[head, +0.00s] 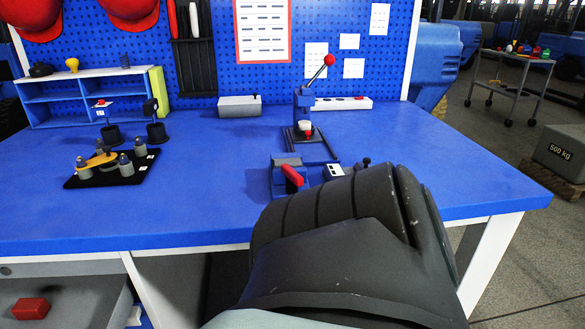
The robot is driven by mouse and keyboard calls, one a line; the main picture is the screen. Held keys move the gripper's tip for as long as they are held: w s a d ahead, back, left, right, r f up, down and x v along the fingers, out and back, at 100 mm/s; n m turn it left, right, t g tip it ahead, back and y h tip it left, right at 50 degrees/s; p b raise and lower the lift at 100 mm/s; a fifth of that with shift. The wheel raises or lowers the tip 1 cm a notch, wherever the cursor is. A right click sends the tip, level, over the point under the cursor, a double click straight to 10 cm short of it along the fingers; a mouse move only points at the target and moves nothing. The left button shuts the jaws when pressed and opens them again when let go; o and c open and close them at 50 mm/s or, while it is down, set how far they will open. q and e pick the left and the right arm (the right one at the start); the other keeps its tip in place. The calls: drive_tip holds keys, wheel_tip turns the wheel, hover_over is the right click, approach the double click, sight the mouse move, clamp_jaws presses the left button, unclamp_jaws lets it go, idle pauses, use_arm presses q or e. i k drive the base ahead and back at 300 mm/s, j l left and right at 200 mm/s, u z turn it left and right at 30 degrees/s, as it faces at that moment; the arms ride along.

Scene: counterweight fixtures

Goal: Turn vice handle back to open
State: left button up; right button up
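A small vice (285,162) with grey jaws and a blue body stands near the front edge of the blue workbench (215,185). Its red handle (292,175) points toward me, slightly down to the right. A large dark grey arm link of mine rises from the bottom and hides the area just right of and in front of the vice. Neither gripper's fingers show. I cannot tell whether anything touches the handle.
Behind the vice stands a lever press (304,108) with a red knob. A black tray (110,168) with grey weights and a yellow part lies at left. A blue shelf (85,95) stands at back left. The bench's right side is clear.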

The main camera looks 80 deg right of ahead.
sight(294, 180)
drive_tip(key=k+j+z, duration=0.1)
drive_tip(key=z, duration=2.25)
